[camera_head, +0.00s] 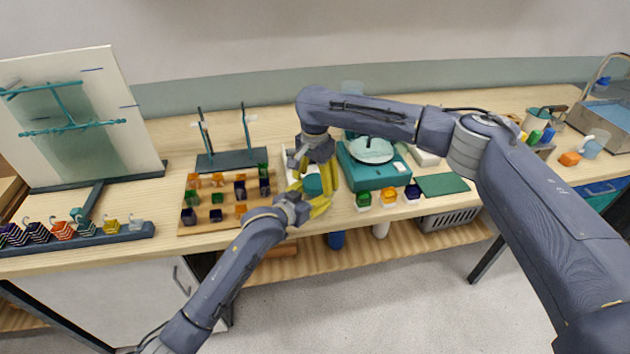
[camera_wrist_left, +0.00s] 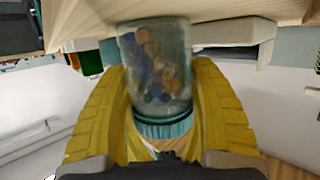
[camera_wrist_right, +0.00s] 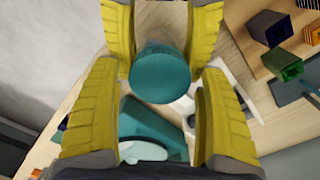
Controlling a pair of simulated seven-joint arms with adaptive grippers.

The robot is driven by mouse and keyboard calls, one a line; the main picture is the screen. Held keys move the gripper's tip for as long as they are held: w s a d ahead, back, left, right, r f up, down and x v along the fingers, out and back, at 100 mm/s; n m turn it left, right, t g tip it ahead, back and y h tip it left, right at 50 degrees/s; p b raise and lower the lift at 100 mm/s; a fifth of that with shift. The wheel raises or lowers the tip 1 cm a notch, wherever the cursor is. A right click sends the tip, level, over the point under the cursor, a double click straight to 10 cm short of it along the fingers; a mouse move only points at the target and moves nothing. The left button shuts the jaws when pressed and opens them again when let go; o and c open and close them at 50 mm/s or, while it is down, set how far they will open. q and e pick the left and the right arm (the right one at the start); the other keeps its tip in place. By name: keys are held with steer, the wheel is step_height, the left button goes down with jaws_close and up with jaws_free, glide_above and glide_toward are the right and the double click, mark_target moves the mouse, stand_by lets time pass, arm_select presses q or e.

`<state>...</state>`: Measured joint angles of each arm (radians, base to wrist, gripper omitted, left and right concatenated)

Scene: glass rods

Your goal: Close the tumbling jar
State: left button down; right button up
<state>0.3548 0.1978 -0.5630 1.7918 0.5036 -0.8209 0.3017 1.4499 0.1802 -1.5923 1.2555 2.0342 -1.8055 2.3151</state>
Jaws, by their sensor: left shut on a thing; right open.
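The jar is clear, with orange and blue pieces inside, and shows in the left wrist view (camera_wrist_left: 160,75). A ribbed teal lid (camera_wrist_left: 165,128) sits at its end. My left gripper (camera_head: 308,202) is shut around the jar, one yellow finger on each side. In the right wrist view the lid is a round teal disc (camera_wrist_right: 160,78) facing the camera. My right gripper (camera_head: 315,180) is above the jar with its fingers open on either side of the lid, apart from it. In the head view the jar (camera_head: 313,186) is mostly hidden by the fingers.
A teal machine (camera_head: 375,170) with a round pale top stands right of the jar. A wooden rack (camera_head: 227,220) with coloured blocks is to the left. Orange, green and dark blocks stand near the front edge. A green mat (camera_head: 441,184) lies to the right.

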steer(key=shift+r, duration=2.15)
steer(key=shift+o, duration=0.3)
steer(key=shift+w, duration=0.1)
